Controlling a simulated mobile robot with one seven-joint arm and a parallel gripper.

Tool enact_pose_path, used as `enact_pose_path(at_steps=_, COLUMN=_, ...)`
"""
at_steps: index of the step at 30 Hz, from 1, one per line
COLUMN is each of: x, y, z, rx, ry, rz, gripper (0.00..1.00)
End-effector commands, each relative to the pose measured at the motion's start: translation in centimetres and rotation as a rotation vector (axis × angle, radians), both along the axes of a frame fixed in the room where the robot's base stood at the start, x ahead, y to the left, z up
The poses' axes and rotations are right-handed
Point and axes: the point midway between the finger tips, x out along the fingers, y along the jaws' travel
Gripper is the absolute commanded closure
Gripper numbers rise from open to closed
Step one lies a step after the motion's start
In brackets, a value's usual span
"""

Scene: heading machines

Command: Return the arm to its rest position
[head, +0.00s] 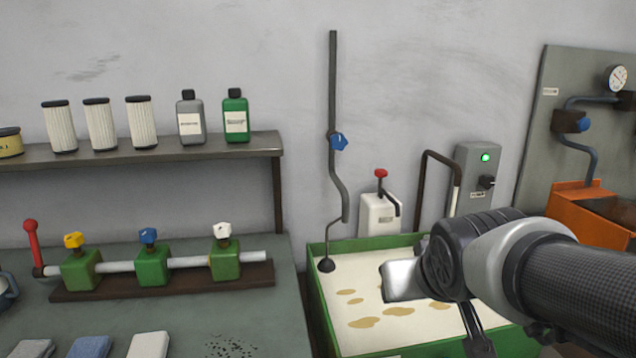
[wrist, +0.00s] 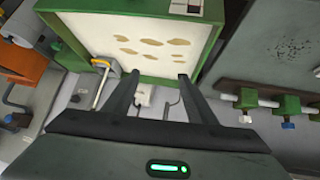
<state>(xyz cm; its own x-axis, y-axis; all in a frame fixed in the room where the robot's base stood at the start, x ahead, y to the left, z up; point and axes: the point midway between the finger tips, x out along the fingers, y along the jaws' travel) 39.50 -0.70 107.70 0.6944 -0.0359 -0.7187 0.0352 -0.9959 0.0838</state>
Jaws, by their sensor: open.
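My gripper (wrist: 158,77) shows in the wrist view with its two dark fingers apart and nothing between them. In the head view my arm reaches in from the right, and its wrist end hangs over the green-rimmed tray (head: 318,290). The fingertips are hard to make out there. The tray has a cream inside with several tan stains, and my arm hides its right part. It also shows in the wrist view (wrist: 70,35), beyond the fingers.
A workbench (head: 190,318) at left carries a pipe with several valves (head: 150,262). A shelf (head: 190,150) above holds filters and bottles. A tall bent pipe (head: 335,100) rises behind the tray. A grey control box (head: 477,175) and an orange bin (head: 570,208) stand at right.

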Motion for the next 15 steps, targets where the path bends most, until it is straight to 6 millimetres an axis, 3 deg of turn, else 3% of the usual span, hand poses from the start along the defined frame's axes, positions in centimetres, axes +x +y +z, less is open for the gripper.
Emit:
enact_pose_path(at_steps=3, x=-5.0, y=-0.2, z=-0.4, rx=0.028, ry=0.102, rz=-0.033, gripper=0.48)
enact_pose_path(at_steps=9, x=-12.4, y=0.7, z=-1.4, rx=0.079, ry=0.263, rz=-0.048, gripper=0.48)
enact_pose_path(at_steps=15, x=-12.6, y=0.8, z=3.9, rx=0.079, ry=0.276, rz=-0.046, gripper=0.48)
